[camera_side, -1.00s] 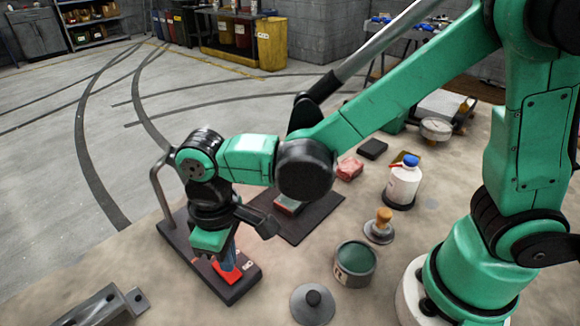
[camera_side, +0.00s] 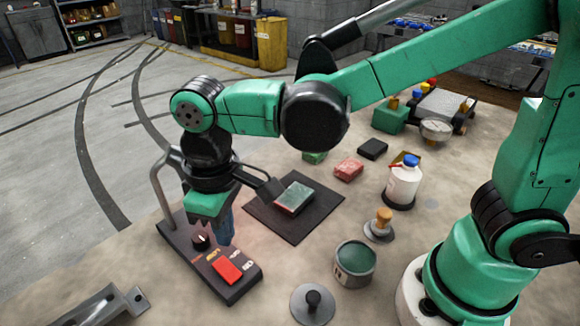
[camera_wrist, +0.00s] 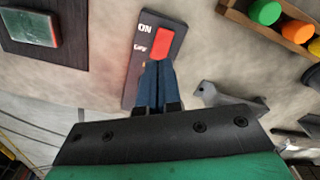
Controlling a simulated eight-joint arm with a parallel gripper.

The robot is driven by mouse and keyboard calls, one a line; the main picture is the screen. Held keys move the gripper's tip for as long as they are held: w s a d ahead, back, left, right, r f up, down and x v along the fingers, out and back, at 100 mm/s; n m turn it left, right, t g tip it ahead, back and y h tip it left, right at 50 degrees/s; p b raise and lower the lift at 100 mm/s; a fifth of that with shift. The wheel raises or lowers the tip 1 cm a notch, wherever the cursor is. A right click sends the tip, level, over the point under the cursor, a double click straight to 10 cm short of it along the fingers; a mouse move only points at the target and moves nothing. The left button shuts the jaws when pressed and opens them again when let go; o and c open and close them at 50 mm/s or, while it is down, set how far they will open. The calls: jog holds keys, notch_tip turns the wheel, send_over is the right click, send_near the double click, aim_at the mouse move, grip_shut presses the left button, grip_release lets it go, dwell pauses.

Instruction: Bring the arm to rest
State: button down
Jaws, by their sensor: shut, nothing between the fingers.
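My gripper (camera_side: 226,232) has blue fingers that are closed together with nothing between them. It points down and hangs above a dark switch box (camera_side: 213,278) with a red rocker switch (camera_side: 227,270), a round black knob (camera_side: 200,241) and a metal handle at its far end. The fingers hide part of the box there. In the side view the fingers look clear of the switch.
A green-topped block (camera_side: 294,198) lies on a dark mat (camera_side: 270,214) right of the box. A metal bracket (camera_side: 100,308) lies front left.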

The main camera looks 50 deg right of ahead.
jog(key=d+r+m+t, duration=0.3)
jog(key=d+m+t, duration=0.2)
jog(key=d, duration=1.1)
jog(key=shift+s+d+m+t, duration=0.2)
jog(key=shift+s+m+t, duration=0.2)
jog(key=shift+t, duration=0.6)
